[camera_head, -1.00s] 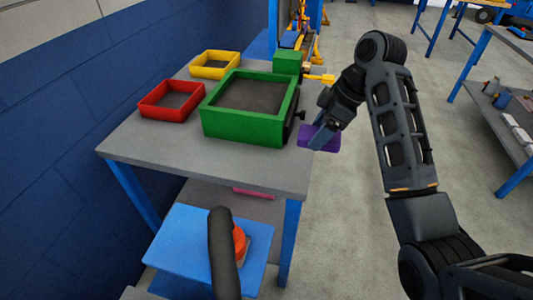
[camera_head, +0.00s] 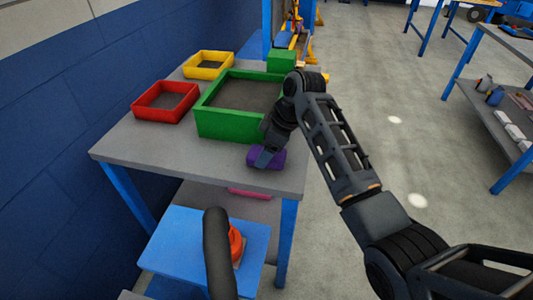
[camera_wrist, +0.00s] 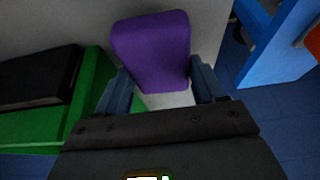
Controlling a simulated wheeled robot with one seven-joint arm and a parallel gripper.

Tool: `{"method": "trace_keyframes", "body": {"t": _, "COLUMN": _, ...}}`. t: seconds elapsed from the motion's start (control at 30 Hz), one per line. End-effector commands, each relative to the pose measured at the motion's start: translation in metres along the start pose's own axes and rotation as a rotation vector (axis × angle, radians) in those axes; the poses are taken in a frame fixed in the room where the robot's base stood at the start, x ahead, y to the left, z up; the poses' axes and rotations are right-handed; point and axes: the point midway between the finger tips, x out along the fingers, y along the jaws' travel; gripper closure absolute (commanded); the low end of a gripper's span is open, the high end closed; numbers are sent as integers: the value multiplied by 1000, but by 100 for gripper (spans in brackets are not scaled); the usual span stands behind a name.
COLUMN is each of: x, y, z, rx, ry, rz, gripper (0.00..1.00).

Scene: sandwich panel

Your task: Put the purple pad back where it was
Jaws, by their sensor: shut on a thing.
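The purple pad (camera_head: 266,160) is a rounded rectangular block at the front right of the grey table top, near the green tray's front corner. In the wrist view the pad (camera_wrist: 152,50) sits between the two blue fingers. My gripper (camera_head: 266,158) is shut on the pad from the side; in the wrist view the gripper (camera_wrist: 160,88) has a finger at each edge of it. The pad is over the table or on it; I cannot tell whether it touches the surface.
The green tray (camera_head: 225,124) stands just behind and left of the pad. A red tray (camera_head: 164,115) and a yellow tray (camera_head: 190,73) lie further left. The grey table's (camera_head: 160,150) front is clear. Below is a blue platform (camera_head: 185,242) with an orange-red object (camera_head: 236,244).

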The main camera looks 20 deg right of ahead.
Motion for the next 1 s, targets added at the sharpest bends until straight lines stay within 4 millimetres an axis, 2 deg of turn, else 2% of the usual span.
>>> {"method": "trace_keyframes", "body": {"t": 0.07, "x": 10, "y": 0, "z": 5, "rx": 2, "ry": -1, "rz": -2, "gripper": 60}}
{"method": "trace_keyframes", "body": {"t": 0.1, "x": 14, "y": 0, "z": 6, "rx": 2, "ry": -1, "rz": -1, "gripper": 64}}
{"method": "trace_keyframes", "body": {"t": 0.3, "x": 17, "y": 0, "z": 8, "rx": 1, "ry": -1, "rz": 0, "gripper": 65}}
{"method": "trace_keyframes", "body": {"t": 0.33, "x": 17, "y": 0, "z": 8, "rx": 1, "ry": -1, "rz": 0, "gripper": 31}}
{"method": "trace_keyframes", "body": {"t": 0.6, "x": 17, "y": 0, "z": 8, "rx": 1, "ry": -1, "rz": 0, "gripper": 5}}
{"method": "trace_keyframes", "body": {"t": 0.63, "x": 17, "y": 0, "z": 8, "rx": 1, "ry": -1, "rz": 0, "gripper": 2}}
{"method": "trace_keyframes", "body": {"t": 0.87, "x": 16, "y": 0, "z": 7, "rx": 1, "ry": 0, "rz": 1, "gripper": 2}}
{"method": "trace_keyframes", "body": {"t": 1.0, "x": 8, "y": 1, "z": 7, "rx": 1, "ry": 0, "rz": 1, "gripper": 2}}
